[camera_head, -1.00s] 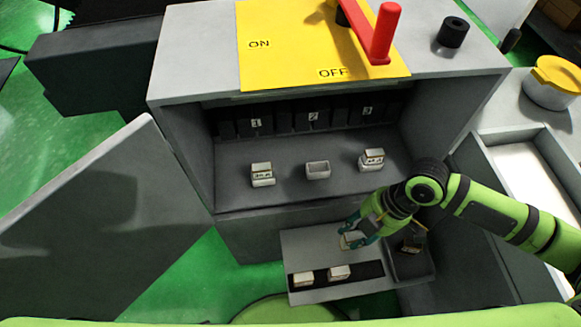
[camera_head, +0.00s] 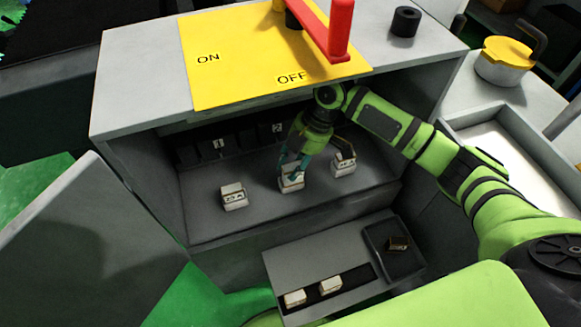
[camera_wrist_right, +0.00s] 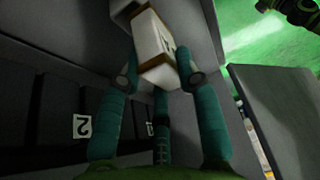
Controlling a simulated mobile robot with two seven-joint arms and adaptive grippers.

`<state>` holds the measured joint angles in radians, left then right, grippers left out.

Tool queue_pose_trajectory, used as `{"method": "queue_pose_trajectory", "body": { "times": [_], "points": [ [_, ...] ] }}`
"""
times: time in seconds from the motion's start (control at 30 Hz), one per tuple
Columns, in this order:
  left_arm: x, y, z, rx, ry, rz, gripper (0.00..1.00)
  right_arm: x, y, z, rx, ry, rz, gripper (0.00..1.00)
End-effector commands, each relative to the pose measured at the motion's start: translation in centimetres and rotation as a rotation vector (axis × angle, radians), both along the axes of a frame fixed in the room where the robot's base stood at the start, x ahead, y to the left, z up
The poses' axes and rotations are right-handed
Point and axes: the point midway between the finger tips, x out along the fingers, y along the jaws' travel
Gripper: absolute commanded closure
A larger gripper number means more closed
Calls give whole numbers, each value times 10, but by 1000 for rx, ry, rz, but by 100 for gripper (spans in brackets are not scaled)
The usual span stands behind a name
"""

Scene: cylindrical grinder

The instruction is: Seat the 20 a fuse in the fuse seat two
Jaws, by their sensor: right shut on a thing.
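My right gripper (camera_head: 292,167) is shut on a white fuse (camera_head: 291,183) at the middle position of the cabinet shelf. In the right wrist view the fuse (camera_wrist_right: 152,47) sits between the teal fingers (camera_wrist_right: 162,80). Fuse seat two, in that middle position, is hidden by the fuse and fingers, so I cannot tell whether the fuse is fully in it. The label 2 (camera_head: 277,128) is on the back wall behind, and also shows in the right wrist view (camera_wrist_right: 82,126). I cannot read the fuse's rating. My left gripper is out of view.
Filled seats flank the middle one, left (camera_head: 234,197) and right (camera_head: 343,163). Below, a grey drawer tray (camera_head: 310,250) holds two white fuses (camera_head: 330,286) in a dark strip and a dark bin (camera_head: 378,262) with a brownish piece. The red lever (camera_head: 340,28) and cabinet top overhang.

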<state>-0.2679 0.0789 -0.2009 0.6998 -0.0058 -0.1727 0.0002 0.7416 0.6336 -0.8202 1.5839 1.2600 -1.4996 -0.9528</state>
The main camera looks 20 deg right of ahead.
Motion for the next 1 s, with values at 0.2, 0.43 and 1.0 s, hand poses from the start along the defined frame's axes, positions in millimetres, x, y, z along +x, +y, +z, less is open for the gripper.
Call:
{"method": "queue_pose_trajectory", "body": {
  "times": [0.2,0.43,1.0],
  "points": [
    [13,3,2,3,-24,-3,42,14,0,-2,-1,2,1,100],
    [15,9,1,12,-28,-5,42,13,0,-30,-1,4,0,100],
    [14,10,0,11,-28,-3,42,14,0,-39,-2,0,1,42]
  ]
}}
